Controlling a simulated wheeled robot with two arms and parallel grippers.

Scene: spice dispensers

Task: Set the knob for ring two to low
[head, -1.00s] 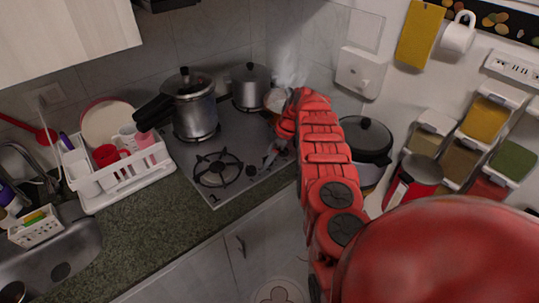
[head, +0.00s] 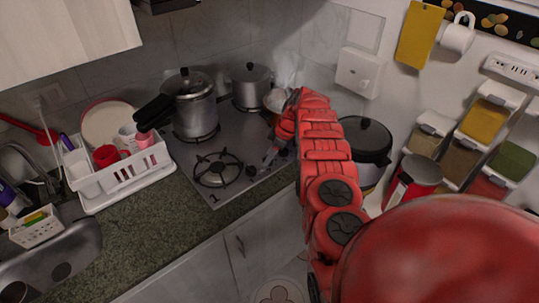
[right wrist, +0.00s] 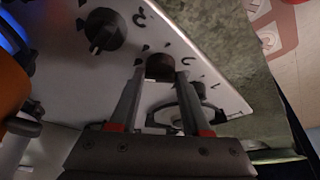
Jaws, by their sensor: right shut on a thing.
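The hob (head: 245,185) is a grey plate set in the dark green counter, with pots and an empty front burner (head: 218,170). My right gripper (head: 270,157) reaches down over its right side. In the right wrist view, the fingers of my right gripper (right wrist: 160,78) are shut on a dark round knob (right wrist: 160,65), one at each side. I cannot read which ring the held knob serves. My left gripper is out of view.
A pressure cooker (head: 195,108) and a smaller pot (head: 250,85) stand at the back of the hob. A blue flame (right wrist: 12,32) burns at the wrist view's left edge. A white dish rack (head: 120,180) is left of the hob, a black-lidded cooker (head: 365,140) right.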

